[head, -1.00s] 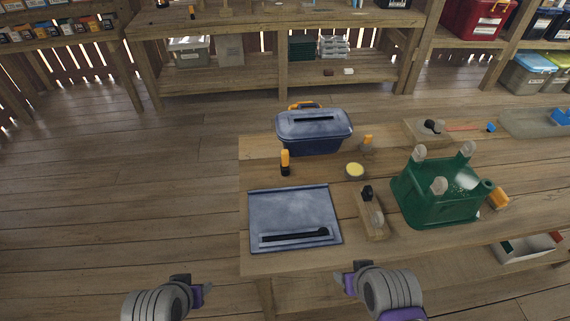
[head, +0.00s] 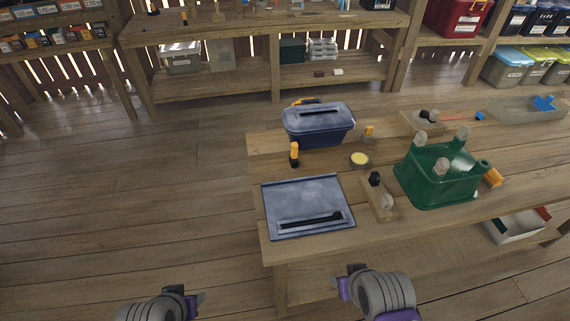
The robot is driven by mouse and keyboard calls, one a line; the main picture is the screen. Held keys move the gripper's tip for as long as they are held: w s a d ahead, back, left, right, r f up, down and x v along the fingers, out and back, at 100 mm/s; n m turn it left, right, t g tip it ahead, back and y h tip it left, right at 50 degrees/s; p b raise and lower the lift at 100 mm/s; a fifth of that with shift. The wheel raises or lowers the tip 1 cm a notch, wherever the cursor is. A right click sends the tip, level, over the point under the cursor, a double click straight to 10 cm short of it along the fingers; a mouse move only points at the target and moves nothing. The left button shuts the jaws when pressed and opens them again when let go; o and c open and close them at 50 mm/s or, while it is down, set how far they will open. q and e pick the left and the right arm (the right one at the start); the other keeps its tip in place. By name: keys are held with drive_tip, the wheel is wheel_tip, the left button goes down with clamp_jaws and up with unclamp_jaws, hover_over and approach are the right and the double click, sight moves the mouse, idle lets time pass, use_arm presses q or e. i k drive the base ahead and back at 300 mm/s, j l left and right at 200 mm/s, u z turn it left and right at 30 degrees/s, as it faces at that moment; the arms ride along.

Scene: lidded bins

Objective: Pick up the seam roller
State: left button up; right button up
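I cannot tell for sure which item is the seam roller. A small upright tool with an orange top and dark lower part (head: 294,154) stands on the wooden table (head: 290,251) behind a flat blue lid. A similar small orange-topped item (head: 369,131) stands farther back, right of the blue bin. My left gripper (head: 196,301) is low in the view, left of the table and over the floor. My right gripper (head: 341,287) is low at the table's front edge. Both appear apart from every object. Their finger gaps do not show clearly.
The blue bin (head: 318,127) stands at the back left; the flat blue lid (head: 308,192) lies in front. A wooden block with a black knob (head: 381,199) and a green container with grey feet up (head: 437,178) stand to the right. Open floor (head: 150,220) lies left.

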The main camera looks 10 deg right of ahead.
sight(294, 162)
drive_tip(key=j+z, duration=0.1)
drive_tip(key=j, duration=0.25)
drive_tip(key=k+j, duration=0.15)
drive_tip(key=j, duration=0.2)
drive_tip(key=j+z, duration=0.15)
drive_tip(key=j, duration=0.2)
drive_tip(key=i+j+z, duration=0.2)
drive_tip(key=j, duration=0.3)
drive_tip(key=j+z, duration=0.15)
drive_tip(key=j, duration=0.35)
drive_tip(key=i+j+z, duration=0.2)
drive_tip(key=i+j, duration=0.2)
drive_tip(key=i+j+z, duration=0.25)
drive_tip(key=i+j, duration=0.15)
drive_tip(key=i+j+z, duration=0.2)
drive_tip(key=i, duration=0.65)
drive_tip(key=l, duration=0.1)
